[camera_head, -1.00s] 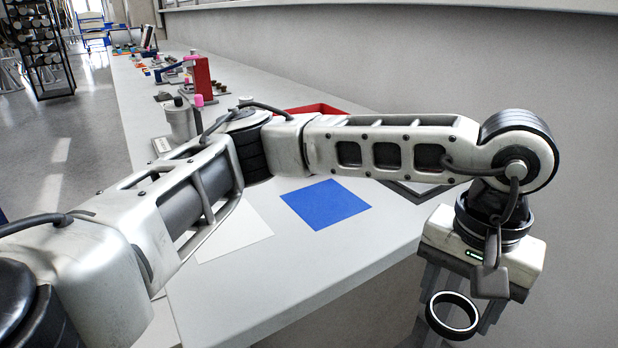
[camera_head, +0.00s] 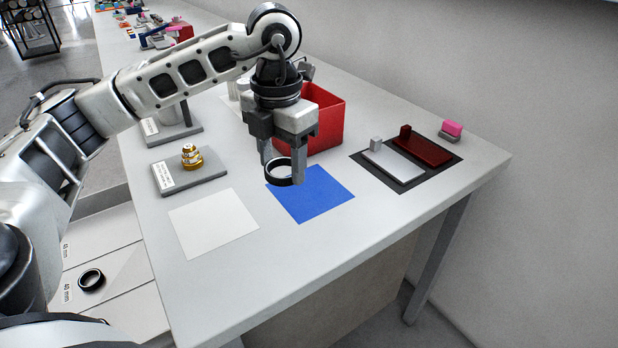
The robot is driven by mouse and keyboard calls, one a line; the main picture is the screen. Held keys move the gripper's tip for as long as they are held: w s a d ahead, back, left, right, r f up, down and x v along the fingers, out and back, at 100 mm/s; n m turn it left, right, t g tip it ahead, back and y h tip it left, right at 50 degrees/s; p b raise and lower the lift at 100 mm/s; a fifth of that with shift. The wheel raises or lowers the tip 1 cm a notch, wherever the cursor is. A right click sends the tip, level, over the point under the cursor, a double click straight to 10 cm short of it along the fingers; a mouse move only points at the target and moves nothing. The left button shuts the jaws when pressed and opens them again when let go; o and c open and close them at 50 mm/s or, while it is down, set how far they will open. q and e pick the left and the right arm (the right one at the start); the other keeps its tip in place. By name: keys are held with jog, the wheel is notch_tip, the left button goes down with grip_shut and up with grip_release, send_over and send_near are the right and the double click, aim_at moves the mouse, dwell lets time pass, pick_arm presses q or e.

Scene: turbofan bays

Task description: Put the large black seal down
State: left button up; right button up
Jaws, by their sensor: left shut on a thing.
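The large black seal (camera_head: 278,180) is a black ring with a pale inner band. My left gripper (camera_head: 282,172) is shut on it, pointing down. The seal shows over the far left part of a blue square (camera_head: 318,198) on the table. I cannot tell whether it touches the square or hangs just above it. The fingers hide part of its right side. My right gripper is not in view.
A white square (camera_head: 213,222) lies left of the blue one. Behind stands a red bin (camera_head: 325,122). A brass fitting (camera_head: 192,156) sits on a grey plate at left. A dark tray (camera_head: 405,165) lies at right. Another black ring (camera_head: 91,280) lies in a drawer below. The table's front is clear.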

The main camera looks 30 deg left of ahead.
pick_arm(q)
jog(key=s+a+r+n+p, duration=0.2)
jog(key=s+a+r+n, duration=0.15)
jog(key=a+n, duration=0.6)
jog(key=n+p, duration=0.3)
jog(key=n, duration=0.1)
send_over(310, 192)
jog(key=shift+m, duration=0.25)
jog(key=f, duration=0.5)
jog(key=s+a+f, duration=0.1)
jog(key=f, duration=0.1)
jog(key=shift+f, duration=0.3)
jog(key=shift+w+d+f, duration=0.35)
jog(key=shift+f, duration=0.15)
notch_tip(310, 192, down, 3)
jog(key=shift+w+d+f+p, duration=0.1)
jog(key=shift+w+p, duration=0.05)
jog(key=shift+p, duration=0.25)
jog(key=shift+f, duration=0.2)
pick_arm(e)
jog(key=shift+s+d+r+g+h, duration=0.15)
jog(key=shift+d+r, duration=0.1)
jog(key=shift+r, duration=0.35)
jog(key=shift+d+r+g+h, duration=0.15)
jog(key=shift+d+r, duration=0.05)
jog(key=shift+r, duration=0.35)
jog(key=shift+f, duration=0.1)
